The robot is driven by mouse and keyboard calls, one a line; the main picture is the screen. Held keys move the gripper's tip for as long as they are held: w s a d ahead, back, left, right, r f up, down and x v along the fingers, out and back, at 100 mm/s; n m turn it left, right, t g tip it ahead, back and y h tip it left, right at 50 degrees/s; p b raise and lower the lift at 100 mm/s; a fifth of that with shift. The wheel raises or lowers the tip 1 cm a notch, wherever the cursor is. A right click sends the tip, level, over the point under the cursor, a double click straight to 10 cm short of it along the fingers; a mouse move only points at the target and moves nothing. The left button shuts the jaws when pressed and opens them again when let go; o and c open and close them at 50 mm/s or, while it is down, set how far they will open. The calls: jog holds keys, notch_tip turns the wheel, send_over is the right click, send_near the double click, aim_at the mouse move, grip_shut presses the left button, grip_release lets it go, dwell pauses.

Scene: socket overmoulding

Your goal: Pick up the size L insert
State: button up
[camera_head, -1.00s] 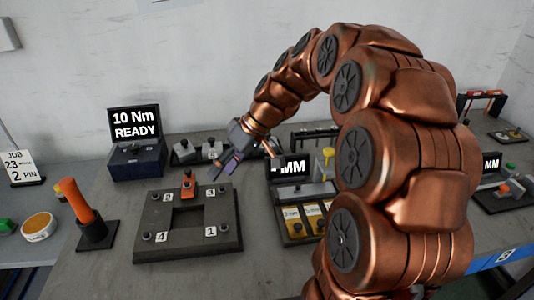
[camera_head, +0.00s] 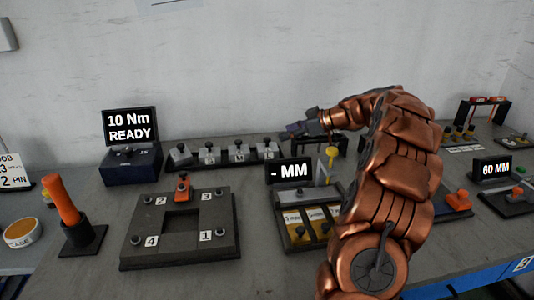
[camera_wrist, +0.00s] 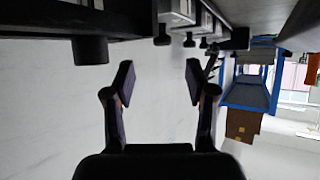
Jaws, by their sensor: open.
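A row of grey inserts (camera_head: 239,152) with dark knobs and small white labels stands at the back of the bench. The labels are too small to read surely, so I cannot tell which is size L. Several inserts (camera_wrist: 176,12) also show at the top of the wrist view, which looks inverted, with their knobs pointing down. My gripper (camera_head: 289,131) is near the right end of the row, level with or above the knobs. In the wrist view its two fingers (camera_wrist: 159,82) are apart with nothing between them.
A torque unit reading 10 Nm READY (camera_head: 131,164) stands left of the row. A dark fixture plate (camera_head: 178,250) with numbered bolts is in front. A gauge display reading - MM (camera_head: 291,172) and a tray (camera_head: 300,240) stand below my gripper. An orange-handled tool (camera_head: 62,200) is at left.

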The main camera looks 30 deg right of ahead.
aim_at(273, 147)
jog(key=shift+f+p+x, duration=0.2)
jog(key=shift+p+x, duration=0.15)
jog(key=shift+x, duration=3)
jog(key=shift+s, duration=0.2)
jog(key=shift+c, duration=0.4)
grip_shut()
